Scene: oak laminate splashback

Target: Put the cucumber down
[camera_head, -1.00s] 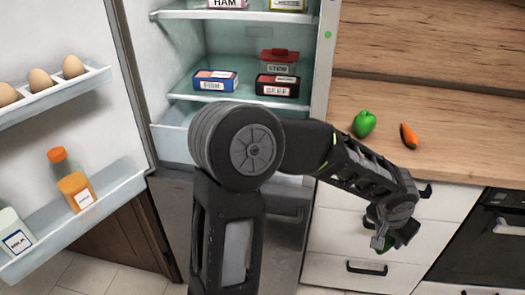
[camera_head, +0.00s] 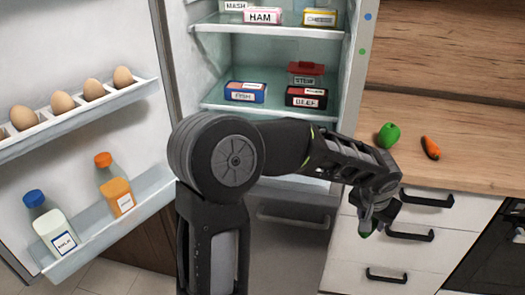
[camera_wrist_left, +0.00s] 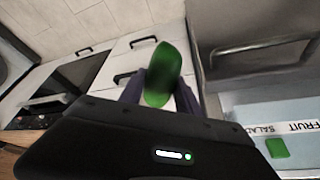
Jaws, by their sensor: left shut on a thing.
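The cucumber is dark green; in the left wrist view the cucumber (camera_wrist_left: 165,65) stands up between the two fingers of my left gripper (camera_wrist_left: 160,88). In the head view my left gripper (camera_head: 372,220) hangs in front of the white drawers, just right of the fridge. It is shut on the cucumber, and only a small green bit of the cucumber (camera_head: 364,233) shows below the fingers. My right gripper is not in view.
The open fridge has a shelf (camera_head: 217,102) with fish, stew and beef boxes. Its door, with eggs and bottles, stands open at left. A green pepper (camera_head: 389,136) and a carrot (camera_head: 430,148) lie on the wooden counter (camera_head: 480,165). A drawer labelled FRUIT and SALAD (camera_wrist_left: 255,115) shows at wrist-view right.

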